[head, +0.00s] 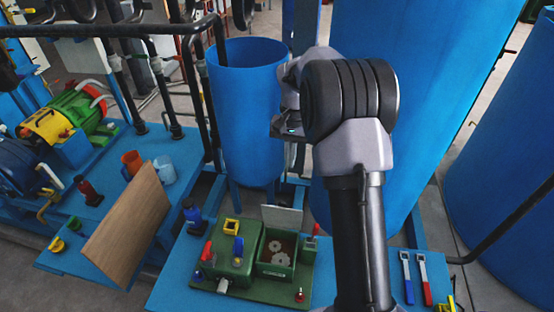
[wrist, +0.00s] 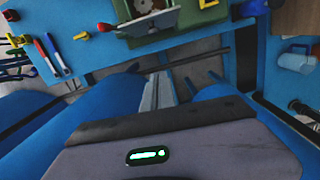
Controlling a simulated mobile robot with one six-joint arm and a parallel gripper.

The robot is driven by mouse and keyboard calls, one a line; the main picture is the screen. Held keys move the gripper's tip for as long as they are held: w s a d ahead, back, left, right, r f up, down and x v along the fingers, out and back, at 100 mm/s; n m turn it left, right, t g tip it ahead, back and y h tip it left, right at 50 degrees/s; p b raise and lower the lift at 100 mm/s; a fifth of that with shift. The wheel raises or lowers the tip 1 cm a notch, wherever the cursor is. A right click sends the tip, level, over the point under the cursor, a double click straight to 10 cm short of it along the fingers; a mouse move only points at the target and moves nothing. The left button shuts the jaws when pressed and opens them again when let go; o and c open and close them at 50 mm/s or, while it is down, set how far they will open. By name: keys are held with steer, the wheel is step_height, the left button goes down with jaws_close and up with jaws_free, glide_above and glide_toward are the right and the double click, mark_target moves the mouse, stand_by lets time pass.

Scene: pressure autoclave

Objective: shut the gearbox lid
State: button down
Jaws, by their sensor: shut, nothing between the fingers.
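The green gearbox (head: 262,289) stands on the blue bench at the bottom middle of the head view. Its open compartment shows pale gears (head: 277,252). The grey lid (head: 282,218) stands up at the compartment's back edge, open. In the wrist view the gearbox (wrist: 203,13) is at the top, partly cut off, with the lid (wrist: 148,23) edge towards me. My gripper (head: 290,128) is above and behind the lid, apart from it, in front of the blue tank. Its dark front edge (wrist: 165,126) shows in the wrist view. It is shut and empty.
A blue open drum (head: 245,110) and a large blue tank (head: 420,90) stand behind the bench. A wooden board (head: 125,225) leans at left. Red- and blue-handled tools (head: 416,278) lie at right. Black pipes (head: 110,30) run at upper left.

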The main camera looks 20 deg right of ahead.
mark_target(283, 214)
steer(key=s+a+f+b, duration=0.3)
steer(key=s+f+b, duration=0.1)
steer(key=f, duration=0.5)
